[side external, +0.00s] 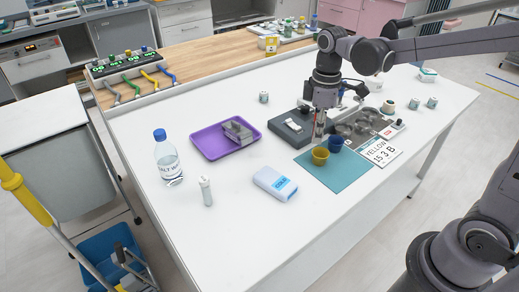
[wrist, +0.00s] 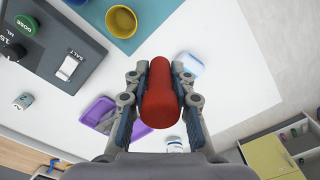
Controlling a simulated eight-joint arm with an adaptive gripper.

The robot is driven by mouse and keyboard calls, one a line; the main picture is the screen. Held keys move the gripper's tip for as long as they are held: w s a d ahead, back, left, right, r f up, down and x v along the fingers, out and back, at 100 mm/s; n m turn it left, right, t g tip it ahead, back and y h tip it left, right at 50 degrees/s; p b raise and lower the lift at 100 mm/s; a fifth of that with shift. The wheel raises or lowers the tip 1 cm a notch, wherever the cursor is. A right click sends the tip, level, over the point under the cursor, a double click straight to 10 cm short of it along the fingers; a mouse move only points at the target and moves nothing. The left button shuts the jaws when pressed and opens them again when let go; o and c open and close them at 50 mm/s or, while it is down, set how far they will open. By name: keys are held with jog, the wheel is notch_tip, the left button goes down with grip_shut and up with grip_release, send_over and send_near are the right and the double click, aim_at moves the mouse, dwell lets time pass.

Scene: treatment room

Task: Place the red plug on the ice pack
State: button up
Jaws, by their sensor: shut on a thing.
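The red plug (wrist: 160,95) is between the two fingers of my gripper (wrist: 159,88) in the wrist view, and the fingers are shut on it. In the side external view my gripper (side external: 319,125) points down near the dark grey block, behind the yellow cup; I cannot make out the plug clearly there. The ice pack (side external: 275,183) is a white and light blue pack marked COLD, lying flat on the white table to the front left of my gripper. It also shows in the wrist view (wrist: 190,66), partly hidden behind the plug and a finger.
A yellow cup (side external: 320,156) and a blue cup (side external: 335,145) stand on a teal mat (side external: 338,176). A purple tray (side external: 205,143) holds a grey item. A water bottle (side external: 168,160) and a small white bottle (side external: 206,191) stand left of the ice pack. The table around the pack is clear.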

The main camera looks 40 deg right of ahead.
send_over(275, 179)
notch_tip(275, 179, down, 6)
jog(key=shift+f, duration=0.25)
jog(key=shift+a+f, duration=0.1)
jog(key=shift+f, duration=1.95)
jog(key=shift+f, duration=0.15)
jog(key=o, duration=0.6)
jog(key=shift+o, duration=0.2)
